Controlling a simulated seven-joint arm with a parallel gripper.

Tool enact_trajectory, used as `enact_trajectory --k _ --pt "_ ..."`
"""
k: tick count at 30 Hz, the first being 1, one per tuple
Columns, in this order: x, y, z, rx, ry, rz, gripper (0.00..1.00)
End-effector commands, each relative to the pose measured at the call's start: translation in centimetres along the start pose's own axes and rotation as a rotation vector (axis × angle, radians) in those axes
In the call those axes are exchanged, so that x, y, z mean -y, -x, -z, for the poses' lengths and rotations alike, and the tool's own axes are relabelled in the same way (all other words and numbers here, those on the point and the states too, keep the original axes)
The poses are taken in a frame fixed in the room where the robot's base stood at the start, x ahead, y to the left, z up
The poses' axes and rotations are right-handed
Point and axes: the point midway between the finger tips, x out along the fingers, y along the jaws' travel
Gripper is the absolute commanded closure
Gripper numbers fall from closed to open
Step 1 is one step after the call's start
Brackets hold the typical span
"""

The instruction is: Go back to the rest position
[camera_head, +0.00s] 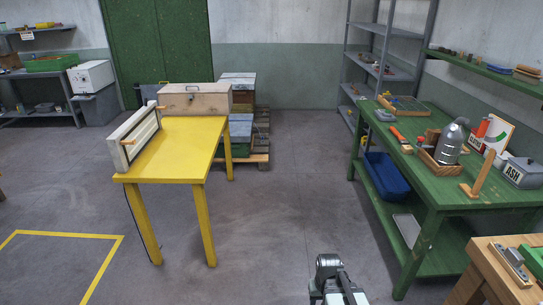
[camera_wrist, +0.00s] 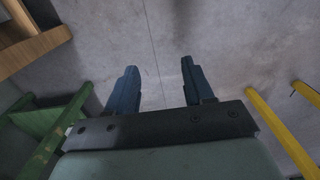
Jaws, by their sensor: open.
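My gripper (camera_wrist: 159,66) shows in the wrist view with its two dark blue fingers apart. Nothing is between them, only bare grey floor behind. In the head view, part of my arm shows at the bottom, right of centre, over open floor between the yellow table (camera_head: 184,146) and the green workbench (camera_head: 440,185). The fingertips cannot be made out clearly there.
A wooden box (camera_head: 195,99) and a white-framed panel (camera_head: 132,138) are on the yellow table. A metal smoker (camera_head: 450,142) and ASH box (camera_head: 522,172) stand on the green bench. A wooden bench (camera_head: 490,262) is at lower right. The middle floor is clear.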

Motion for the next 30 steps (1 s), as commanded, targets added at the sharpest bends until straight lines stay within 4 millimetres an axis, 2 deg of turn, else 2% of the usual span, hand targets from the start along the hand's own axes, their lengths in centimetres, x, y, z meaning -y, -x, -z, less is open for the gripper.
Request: enact_trajectory --k 7,11,21,30 --pt "-0.1 -3.7 -3.2 0.08 -0.005 0.0 0.48" --pt "-0.1 -6.2 -5.7 0.136 -0.006 0.0 0.48" --pt "-0.1 -12.9 -14.1 0.311 -0.008 0.0 0.48" --pt "-0.1 -17.4 -22.3 0.463 -0.009 0.001 0.48"
